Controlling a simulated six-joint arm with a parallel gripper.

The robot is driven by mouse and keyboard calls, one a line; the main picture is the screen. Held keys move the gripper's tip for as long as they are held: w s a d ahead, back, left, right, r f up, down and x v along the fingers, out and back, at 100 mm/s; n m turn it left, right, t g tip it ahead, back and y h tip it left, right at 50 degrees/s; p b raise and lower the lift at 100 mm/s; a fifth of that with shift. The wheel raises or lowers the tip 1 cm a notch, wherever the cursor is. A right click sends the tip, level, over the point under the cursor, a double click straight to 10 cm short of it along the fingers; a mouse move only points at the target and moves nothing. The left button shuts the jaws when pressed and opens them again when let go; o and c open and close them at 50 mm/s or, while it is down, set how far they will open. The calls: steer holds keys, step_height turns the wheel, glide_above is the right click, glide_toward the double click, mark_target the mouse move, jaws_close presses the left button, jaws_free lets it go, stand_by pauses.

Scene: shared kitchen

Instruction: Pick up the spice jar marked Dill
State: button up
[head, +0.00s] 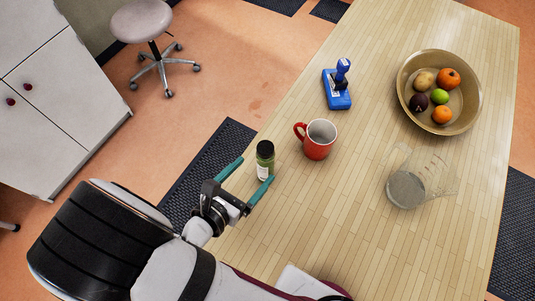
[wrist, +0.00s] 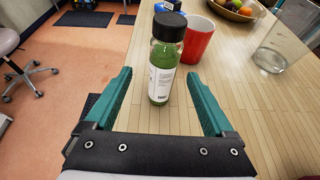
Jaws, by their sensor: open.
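The spice jar (head: 265,160) is a small bottle of green herb with a black cap and a white label. It stands upright near the left edge of the wooden table. In the wrist view the jar (wrist: 161,75) stands ahead of and between my fingers; its label is too small to read. My gripper (head: 246,177) is open with teal fingers, and the jar is just beyond the fingertips in the head view. In the wrist view my gripper (wrist: 160,72) shows nothing held.
A red mug (head: 318,141) stands close behind the jar. A blue tool (head: 338,88), a fruit bowl (head: 411,110) and a clear glass beaker (head: 420,184) stand farther on the table.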

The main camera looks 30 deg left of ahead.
mark_target(260, 166)
steer(key=x, duration=0.5)
steer(key=shift+w+d+r, duration=0.1)
steer(key=shift+w+d, duration=0.25)
steer(key=shift+w, duration=0.1)
jaws_close()
